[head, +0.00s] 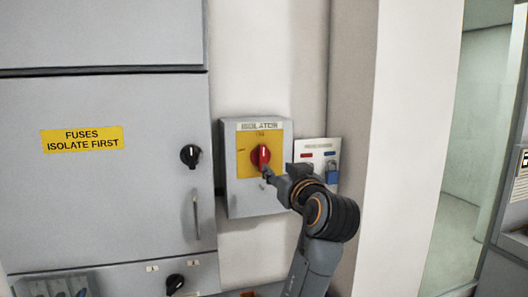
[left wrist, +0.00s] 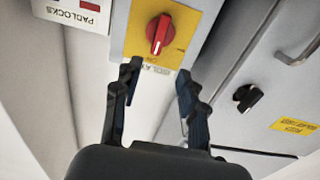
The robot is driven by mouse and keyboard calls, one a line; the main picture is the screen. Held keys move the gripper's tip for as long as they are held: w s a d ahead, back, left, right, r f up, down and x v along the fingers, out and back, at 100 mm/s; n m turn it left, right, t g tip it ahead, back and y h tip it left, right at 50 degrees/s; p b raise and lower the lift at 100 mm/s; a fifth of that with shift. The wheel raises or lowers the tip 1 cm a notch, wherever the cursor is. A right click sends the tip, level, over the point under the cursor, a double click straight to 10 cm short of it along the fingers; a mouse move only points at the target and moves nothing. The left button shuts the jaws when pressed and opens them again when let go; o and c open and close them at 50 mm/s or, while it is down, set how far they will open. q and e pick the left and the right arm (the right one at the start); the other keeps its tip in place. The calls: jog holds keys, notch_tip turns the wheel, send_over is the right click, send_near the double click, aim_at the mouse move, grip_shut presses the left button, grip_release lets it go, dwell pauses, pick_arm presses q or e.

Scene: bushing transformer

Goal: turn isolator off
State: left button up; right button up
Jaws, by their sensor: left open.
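The isolator box (head: 236,194) is grey with a yellow plate and a label reading ISOLATOR, on the wall in the middle of the head view. Its red rotary handle (head: 260,156) has a white mark and stands roughly upright. My left gripper (head: 267,172) is at the handle's lower right in the head view, overlapping its edge. In the left wrist view the picture is turned over; the red handle (left wrist: 159,33) lies beyond the fingertips, and my left gripper (left wrist: 158,72) is open with nothing between its fingers. My right gripper is not in view.
A grey fuse cabinet (head: 115,200) with a black knob (head: 190,155) and a long handle (head: 196,215) stands left of the isolator. A padlock board (head: 317,150) with a blue padlock (head: 332,172) is just right of it. A white pillar (head: 405,120) stands further right.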

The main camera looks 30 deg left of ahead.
aim_at(264, 157)
pick_arm(q)
jog(key=p+x, duration=0.6)
jog(key=x, duration=0.6)
jog(key=shift+w, duration=0.2)
jog(key=shift+w+a+f, duration=0.15)
jog(key=shift+w+a, duration=0.3)
grip_shut()
